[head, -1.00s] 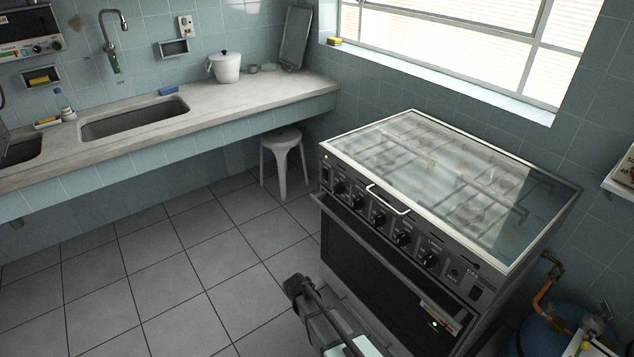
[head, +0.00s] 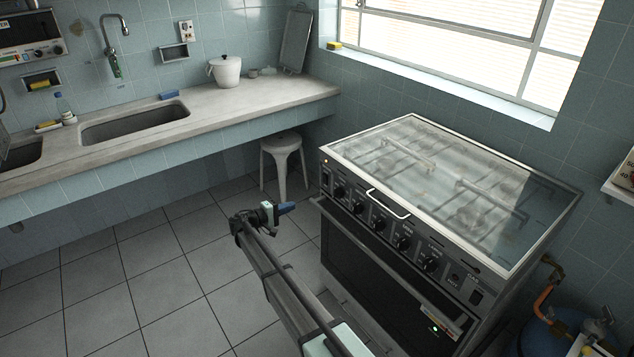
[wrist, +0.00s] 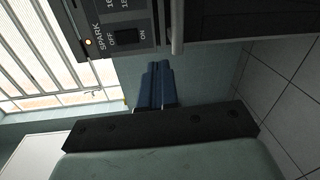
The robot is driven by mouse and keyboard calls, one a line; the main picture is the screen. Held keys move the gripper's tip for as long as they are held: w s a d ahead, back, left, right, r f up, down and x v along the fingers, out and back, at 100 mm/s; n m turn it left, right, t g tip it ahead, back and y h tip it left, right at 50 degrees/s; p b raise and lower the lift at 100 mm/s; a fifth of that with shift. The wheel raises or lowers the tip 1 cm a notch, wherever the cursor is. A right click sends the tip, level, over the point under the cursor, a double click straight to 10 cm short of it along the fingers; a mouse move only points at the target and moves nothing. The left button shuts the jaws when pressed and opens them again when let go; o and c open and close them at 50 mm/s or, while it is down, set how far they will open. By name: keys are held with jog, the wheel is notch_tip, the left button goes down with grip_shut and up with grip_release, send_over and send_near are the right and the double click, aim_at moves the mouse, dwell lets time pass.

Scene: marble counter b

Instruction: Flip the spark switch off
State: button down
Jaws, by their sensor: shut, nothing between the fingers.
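The spark switch (wrist: 126,37) is a small dark rocker between the printed words OFF and ON, beside the SPARK label, in the wrist view. A small amber lamp (wrist: 88,42) glows by the label. In the head view the switch (head: 325,178) is at the left end of the stove's (head: 385,225) front panel. I cannot tell which side of the rocker is pressed. My gripper (head: 291,207) is shut and empty, its blue fingers (wrist: 158,72) together. It is left of the stove's front, pointing toward the panel, apart from the switch.
Several knobs line the panel right of the switch. The oven door handle (head: 345,229) juts out below them. A white stool (head: 281,146) stands behind my gripper under the counter (head: 240,105). The tiled floor (head: 150,270) to the left is clear.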

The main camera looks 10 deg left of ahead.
aim_at(323, 177)
jog(key=r+t+h, duration=0.1)
jog(key=r, duration=0.1)
jog(key=r+m+t+h, duration=0.1)
jog(key=r, duration=0.1)
jog(key=shift+w+a+r, duration=0.15)
jog(key=shift+w, duration=0.05)
jog(key=x, duration=1.4)
dwell(0.3)
jog(key=shift+w, duration=0.2)
jog(key=s+a+r, duration=0.1)
jog(key=s+a, duration=0.8)
jog(key=s, duration=0.1)
jog(key=shift+a+r, duration=0.35)
jog(key=shift+r, duration=0.05)
